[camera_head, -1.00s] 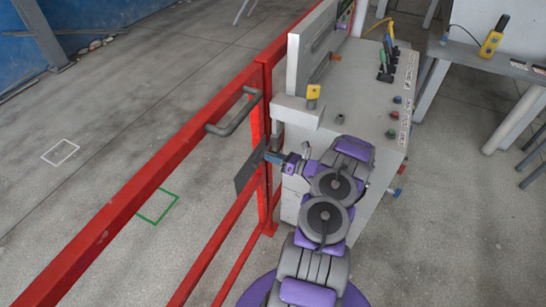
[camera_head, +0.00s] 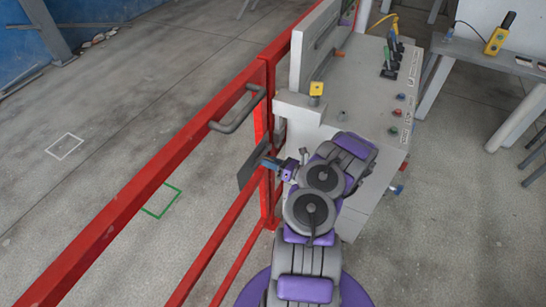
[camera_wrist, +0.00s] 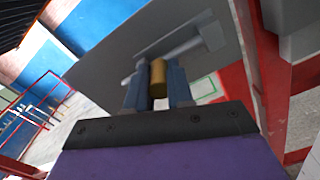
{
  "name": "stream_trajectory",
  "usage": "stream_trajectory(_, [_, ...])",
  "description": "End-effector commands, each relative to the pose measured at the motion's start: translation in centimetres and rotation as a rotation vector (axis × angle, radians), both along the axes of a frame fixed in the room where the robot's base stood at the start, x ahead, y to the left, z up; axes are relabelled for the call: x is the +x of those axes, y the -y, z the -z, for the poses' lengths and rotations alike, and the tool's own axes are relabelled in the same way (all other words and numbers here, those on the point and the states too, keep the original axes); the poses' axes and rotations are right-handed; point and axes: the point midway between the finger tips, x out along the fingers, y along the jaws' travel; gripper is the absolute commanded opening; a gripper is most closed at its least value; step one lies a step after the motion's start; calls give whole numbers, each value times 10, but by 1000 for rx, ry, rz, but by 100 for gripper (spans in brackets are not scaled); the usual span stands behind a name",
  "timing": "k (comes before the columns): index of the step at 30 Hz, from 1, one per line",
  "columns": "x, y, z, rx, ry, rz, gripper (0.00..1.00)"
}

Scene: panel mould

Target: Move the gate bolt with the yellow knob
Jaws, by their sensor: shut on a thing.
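The red gate (camera_head: 165,148) carries a dark grey plate (camera_head: 250,168) near its post, seen nearly edge-on in the head view. In the wrist view the plate (camera_wrist: 130,48) fills the upper middle, with a light grey bolt bar (camera_wrist: 190,44) slanting across it. The yellow knob (camera_wrist: 158,74) stands out in front of the bar. My gripper (camera_wrist: 160,84) has its two blue fingers on either side of the knob and is shut on it. In the head view my gripper (camera_head: 270,162) is at the plate, and the knob is hidden there.
A grey handle (camera_head: 238,112) sticks out from the gate's top rail. Open floor lies beyond the gate, with green (camera_head: 160,199) and white (camera_head: 65,146) outlines.

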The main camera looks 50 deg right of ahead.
Motion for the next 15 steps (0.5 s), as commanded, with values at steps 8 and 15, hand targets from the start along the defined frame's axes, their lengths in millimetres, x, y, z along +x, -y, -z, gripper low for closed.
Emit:
stream_trajectory(8, [-1, -5, 1, 1, -1, -7, 0])
stream_trajectory(15, [-1, -6, 0, -1, -1, -6, 36])
